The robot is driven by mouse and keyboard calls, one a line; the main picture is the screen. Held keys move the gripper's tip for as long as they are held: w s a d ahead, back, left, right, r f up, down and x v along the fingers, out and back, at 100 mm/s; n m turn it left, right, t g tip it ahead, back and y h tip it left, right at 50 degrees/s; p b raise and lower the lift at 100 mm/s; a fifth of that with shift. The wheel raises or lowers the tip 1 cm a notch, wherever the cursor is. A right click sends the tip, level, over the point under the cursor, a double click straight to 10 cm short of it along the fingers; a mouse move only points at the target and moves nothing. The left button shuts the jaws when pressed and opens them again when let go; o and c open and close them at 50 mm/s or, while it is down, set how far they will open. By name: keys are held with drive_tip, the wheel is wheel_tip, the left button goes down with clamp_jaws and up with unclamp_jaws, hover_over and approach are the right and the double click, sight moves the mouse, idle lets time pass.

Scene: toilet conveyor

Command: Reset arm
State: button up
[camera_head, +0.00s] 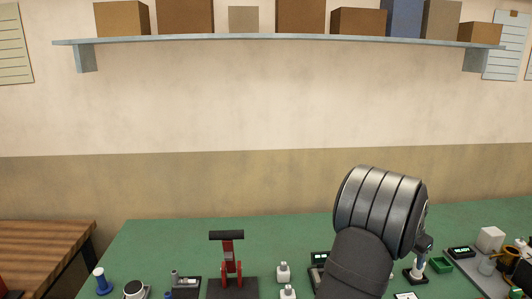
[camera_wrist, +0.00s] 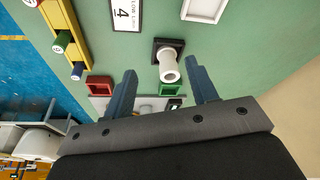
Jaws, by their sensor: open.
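My gripper (camera_wrist: 160,66) shows in the wrist view with its two blue-grey fingers apart and nothing held between them. A white cylinder on a black square base (camera_wrist: 168,65) appears between the fingertips in that picture; I see no contact, and its distance is hard to tell. In the head view my arm reaches up from the bottom edge over the right part of the green table (camera_head: 180,240). There my gripper (camera_head: 424,242) is small and partly hidden behind my wrist, above a white post on a black base (camera_head: 419,270).
A green tray (camera_wrist: 170,90), a red tray (camera_wrist: 99,87) and a yellow rack (camera_wrist: 72,45) of coloured spools lie near the fingers. In the head view a red lever device (camera_head: 232,262) stands left of my arm. A shelf of boxes (camera_head: 280,42) hangs high on the wall.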

drive_tip(key=w+a+f, duration=0.1)
drive_tip(key=w, duration=0.1)
drive_tip(key=w+f, duration=0.2)
drive_tip(key=w+a+f, duration=0.1)
drive_tip(key=w, duration=0.2)
drive_tip(key=shift+a+f, duration=0.2)
drive_tip(key=shift+a, duration=0.1)
drive_tip(key=f, duration=0.3)
drive_tip(key=shift+w+a+f, duration=0.15)
drive_tip(key=shift+w, duration=0.25)
drive_tip(key=shift+f, duration=0.55)
drive_tip(key=o, duration=1)
drive_tip(key=shift+o, duration=0.2)
drive_tip(key=s+a+r+m+t+y, duration=0.1)
drive_tip(key=s+a+r+m, duration=0.15)
drive_tip(key=s+r, duration=1)
drive_tip(key=s+a+r+m+t, duration=0.1)
drive_tip(key=s+r+m+t, duration=0.15)
drive_tip(key=s+r, duration=1.05)
drive_tip(key=w+x, duration=0.1)
drive_tip(key=x, duration=0.8)
drive_tip(key=shift+g, duration=0.35)
